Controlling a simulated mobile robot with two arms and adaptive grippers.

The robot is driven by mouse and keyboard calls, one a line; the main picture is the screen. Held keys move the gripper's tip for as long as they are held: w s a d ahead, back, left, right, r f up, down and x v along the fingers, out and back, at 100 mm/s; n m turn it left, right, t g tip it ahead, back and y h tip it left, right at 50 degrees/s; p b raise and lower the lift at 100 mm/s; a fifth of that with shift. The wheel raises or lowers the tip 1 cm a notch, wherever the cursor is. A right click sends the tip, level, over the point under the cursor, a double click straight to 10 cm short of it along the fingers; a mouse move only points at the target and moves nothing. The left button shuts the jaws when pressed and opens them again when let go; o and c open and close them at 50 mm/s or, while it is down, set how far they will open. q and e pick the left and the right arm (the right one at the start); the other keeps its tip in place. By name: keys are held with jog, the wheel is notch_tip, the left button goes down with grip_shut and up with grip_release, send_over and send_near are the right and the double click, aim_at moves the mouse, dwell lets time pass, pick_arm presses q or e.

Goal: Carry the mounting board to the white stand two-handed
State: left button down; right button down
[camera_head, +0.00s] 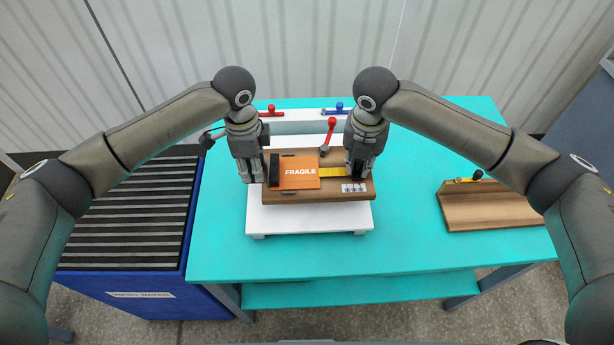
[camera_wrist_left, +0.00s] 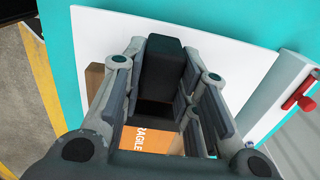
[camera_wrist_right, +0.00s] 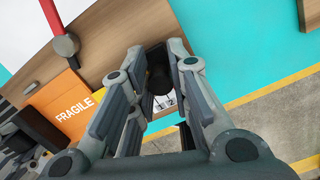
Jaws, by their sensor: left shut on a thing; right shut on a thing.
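The mounting board (camera_head: 335,195) is brown wood with an orange FRAGILE panel (camera_head: 300,172), a yellow strip and a red-handled lever (camera_head: 331,132). It is over the white stand (camera_head: 310,220), whose front part shows below it; I cannot tell whether they touch. My left gripper (camera_head: 252,172) is at the board's left end, and its fingers are around a black block (camera_wrist_left: 162,70) in the left wrist view. My right gripper (camera_head: 362,172) is at the right end, shut on a dark grip (camera_wrist_right: 158,75) in the right wrist view. The board looks roughly level.
The stand is on a turquoise table (camera_head: 410,235). A second wooden board (camera_head: 490,208) lies at the right. A blue slotted rack (camera_head: 125,225) stands left of the table. Red (camera_head: 270,111) and blue (camera_head: 338,109) levers are at the back. Table between stand and second board is clear.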

aim_at(357, 171)
pick_arm(q)
jog(key=shift+f, duration=0.15)
pick_arm(e)
jog(key=shift+f, duration=0.1)
